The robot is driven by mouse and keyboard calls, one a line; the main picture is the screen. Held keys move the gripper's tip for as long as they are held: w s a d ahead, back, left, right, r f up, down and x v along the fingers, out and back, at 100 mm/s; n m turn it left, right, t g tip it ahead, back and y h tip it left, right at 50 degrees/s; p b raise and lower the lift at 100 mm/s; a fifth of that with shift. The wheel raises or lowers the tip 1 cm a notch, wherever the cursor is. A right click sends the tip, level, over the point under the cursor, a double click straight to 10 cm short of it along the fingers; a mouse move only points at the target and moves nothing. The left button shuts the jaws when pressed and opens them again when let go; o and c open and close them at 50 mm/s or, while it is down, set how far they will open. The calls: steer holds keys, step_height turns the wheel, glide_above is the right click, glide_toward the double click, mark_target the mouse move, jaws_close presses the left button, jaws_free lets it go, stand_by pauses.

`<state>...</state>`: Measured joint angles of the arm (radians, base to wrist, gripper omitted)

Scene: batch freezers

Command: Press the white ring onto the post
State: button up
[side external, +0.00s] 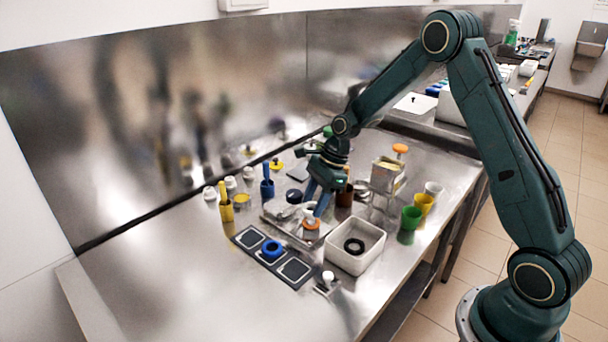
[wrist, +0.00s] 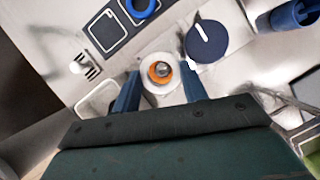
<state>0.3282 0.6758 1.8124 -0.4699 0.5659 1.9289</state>
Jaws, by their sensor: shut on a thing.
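My gripper (side external: 317,203) points down at the middle of the bench; its blue fingers (wrist: 160,88) are closed on the sides of the white ring (wrist: 158,89). In the side external view the white ring (side external: 309,208) shows partly behind the fingers, just above an orange ring (side external: 311,225). In the wrist view the post's grey round top (wrist: 162,69) and the orange ring (wrist: 154,74) show through the white ring's hole, roughly centred. Whether the white ring touches the post or the orange ring, I cannot tell. The lower post is hidden.
A black board (side external: 295,270) with a blue ring (side external: 272,249) lies in front. Cups, bottles and tools crowd behind. The bench's left front is clear.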

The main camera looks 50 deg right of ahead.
steer(key=shift+f, duration=0.9)
steer(key=shift+f, duration=0.8)
stand_by(1.5)
steer(key=o, duration=0.3)
steer(key=c, duration=0.3)
